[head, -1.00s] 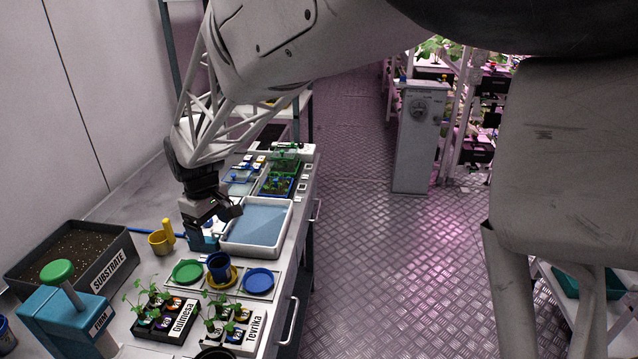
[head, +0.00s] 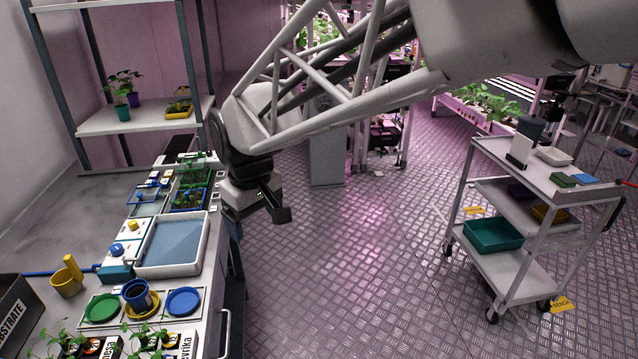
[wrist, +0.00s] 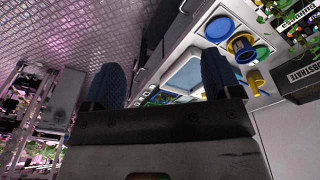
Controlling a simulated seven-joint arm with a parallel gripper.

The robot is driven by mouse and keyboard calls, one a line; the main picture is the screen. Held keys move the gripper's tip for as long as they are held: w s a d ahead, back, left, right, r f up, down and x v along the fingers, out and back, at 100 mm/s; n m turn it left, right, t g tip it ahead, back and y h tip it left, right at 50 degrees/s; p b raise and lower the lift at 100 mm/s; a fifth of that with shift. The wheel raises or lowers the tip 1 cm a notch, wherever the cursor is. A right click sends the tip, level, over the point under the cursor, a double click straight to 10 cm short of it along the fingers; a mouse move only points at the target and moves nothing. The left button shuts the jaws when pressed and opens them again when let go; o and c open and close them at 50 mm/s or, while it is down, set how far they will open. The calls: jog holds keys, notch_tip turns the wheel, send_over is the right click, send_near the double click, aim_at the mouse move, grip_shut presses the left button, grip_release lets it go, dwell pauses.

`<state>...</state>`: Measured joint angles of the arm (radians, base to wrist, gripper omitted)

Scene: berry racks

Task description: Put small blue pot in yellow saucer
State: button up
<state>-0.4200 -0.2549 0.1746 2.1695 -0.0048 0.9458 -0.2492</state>
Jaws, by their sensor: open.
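The small blue pot (head: 137,292) stands upright in the yellow saucer (head: 150,303) on the bench, between a green saucer (head: 102,307) and a blue saucer (head: 183,301). In the wrist view the blue pot (wrist: 241,46) and the yellow saucer (wrist: 232,38) show near the top right. My gripper (head: 281,214) is open and empty, off the bench's right edge above the floor, apart from the pot. In the wrist view its two dark fingers (wrist: 162,85) are spread with nothing between them.
A white tray with blue lining (head: 207,244) lies behind the saucers. A yellow watering can (head: 67,282) stands left, and seedling boxes (head: 150,348) stand in front. A white cart (head: 517,232) stands at the right. The metal floor between bench and cart is clear.

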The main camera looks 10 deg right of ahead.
jog(key=s+d+f+m+t, duration=0.1)
jog(key=s+d+m, duration=0.7)
jog(key=s+d, duration=1)
jog(key=d, duration=0.3)
jog(key=shift+d, duration=0.3)
jog(key=shift+h, duration=0.3)
jog(key=shift+c, duration=0.4)
dwell(1.2)
